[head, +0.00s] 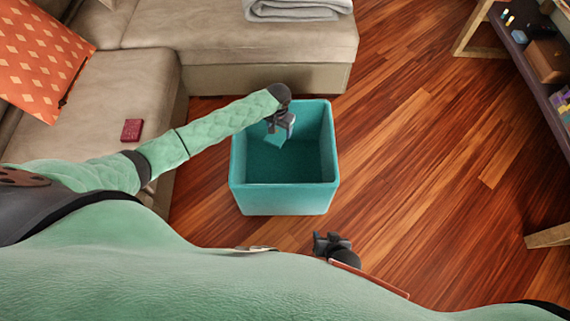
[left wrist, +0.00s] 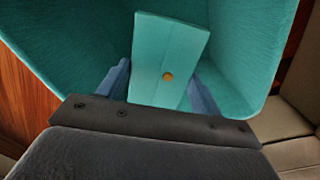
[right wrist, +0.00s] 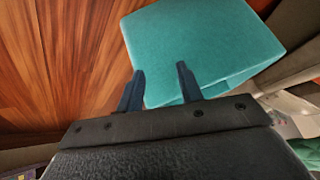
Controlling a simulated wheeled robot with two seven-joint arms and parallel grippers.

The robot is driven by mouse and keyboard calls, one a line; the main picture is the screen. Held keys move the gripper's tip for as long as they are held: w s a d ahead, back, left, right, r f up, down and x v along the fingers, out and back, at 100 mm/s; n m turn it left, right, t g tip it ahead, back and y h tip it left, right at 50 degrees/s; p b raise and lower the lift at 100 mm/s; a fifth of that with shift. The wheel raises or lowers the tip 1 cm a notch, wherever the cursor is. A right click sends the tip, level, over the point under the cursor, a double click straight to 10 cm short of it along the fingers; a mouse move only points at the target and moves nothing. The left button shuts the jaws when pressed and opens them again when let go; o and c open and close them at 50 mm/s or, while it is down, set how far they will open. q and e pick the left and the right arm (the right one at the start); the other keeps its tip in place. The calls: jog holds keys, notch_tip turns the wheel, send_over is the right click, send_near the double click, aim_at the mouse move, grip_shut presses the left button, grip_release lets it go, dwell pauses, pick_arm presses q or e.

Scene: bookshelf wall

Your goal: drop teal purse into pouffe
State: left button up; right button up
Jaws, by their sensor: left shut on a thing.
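The pouffe is an open teal box (head: 284,199) standing on the wooden floor in front of the sofa. Its inside walls fill much of the left wrist view (left wrist: 75,50), and its outside shows in the right wrist view (right wrist: 205,45). My left gripper (head: 279,123) is over the pouffe's opening, shut on the teal purse (head: 275,137). In the left wrist view the purse (left wrist: 168,60) is a flat teal piece with a round gold button, held between the fingers. My right gripper (head: 330,242) is low, in front of the pouffe; its fingers (right wrist: 160,85) are apart and empty.
A beige sofa (head: 270,78) stands behind and left of the pouffe, with an orange cushion (head: 40,62), a dark red item (head: 131,130) and a folded grey blanket (head: 297,9). A shelf (head: 535,75) stands at the right. The wooden floor (head: 420,150) between is clear.

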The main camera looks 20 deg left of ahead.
pick_arm(q)
jog(key=shift+f+b, duration=1.6)
pick_arm(e)
notch_tip(320, 180, down, 8)
jog(key=s, duration=0.1)
jog(key=shift+t, duration=0.4)
jog(key=shift+d+r, duration=0.1)
pick_arm(q)
jog(key=o, duration=1.1)
notch_tip(320, 180, up, 7)
jog(key=shift+r+p, duration=0.2)
jog(key=shift+p, duration=0.1)
jog(key=shift+r, duration=0.2)
pick_arm(e)
jog(key=shift+r, duration=0.4)
jog(key=shift+d, duration=0.1)
